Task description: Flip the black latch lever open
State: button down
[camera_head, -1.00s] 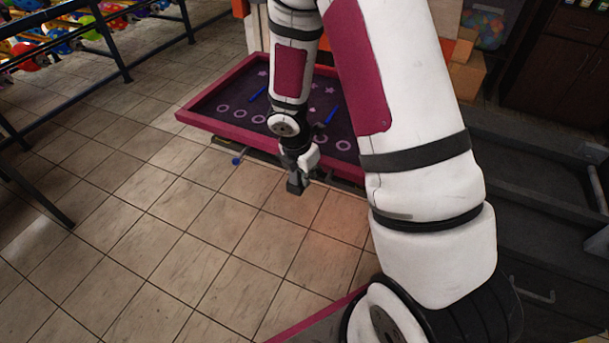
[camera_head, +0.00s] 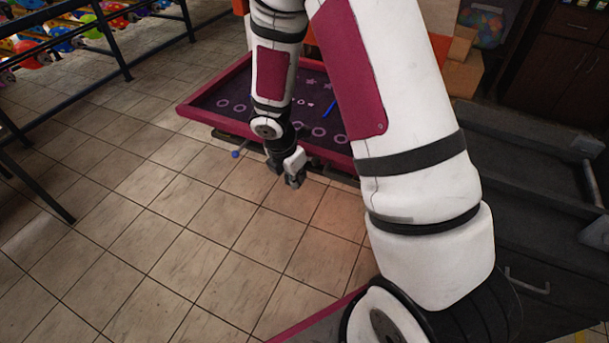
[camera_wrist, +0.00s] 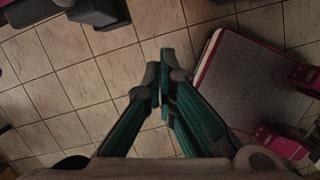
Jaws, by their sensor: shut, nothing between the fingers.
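My gripper (camera_head: 286,178) hangs below the front edge of the purple-topped table (camera_head: 190,112), over the tiled floor. In the wrist view its two fingers (camera_wrist: 161,75) are together and empty. A small blue ball-ended knob (camera_head: 236,154) sticks out below the table's front edge, to the left of my gripper and apart from it. A dark bar (camera_head: 228,136) runs under that edge, partly hidden by my arm. A dark part (camera_wrist: 98,12) shows at the top of the wrist view, clear of the fingers. I cannot pick out the black latch lever with certainty.
A blue stick (camera_head: 330,106) lies on the tabletop. A dark stepped unit (camera_head: 525,150) and cardboard boxes (camera_head: 462,75) are at the right. The tiled floor (camera_head: 150,240) in front is clear.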

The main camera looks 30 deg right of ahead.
jog(key=v, duration=0.9)
jog(key=shift+d+r+p, duration=0.2)
jog(key=shift+r+p, duration=0.1)
jog(key=shift+p, duration=0.05)
jog(key=shift+w, duration=0.1)
jog(key=s+r+m+t, duration=0.1)
jog(key=s+r+m, duration=0.35)
jog(key=r, duration=0.35)
jog(key=s+r+m+t, duration=0.1)
jog(key=s+r+m, duration=0.2)
jog(key=r+m, duration=0.4)
jog(key=s+a+r+m+t+y, duration=0.2)
jog(key=s+a+r+m, duration=0.1)
jog(key=s+r+m, duration=0.6)
jog(key=shift+s+r+m+y, duration=0.3)
jog(key=shift+s+m, duration=0.45)
jog(key=shift+s, duration=1.25)
jog(key=shift+a, duration=0.1)
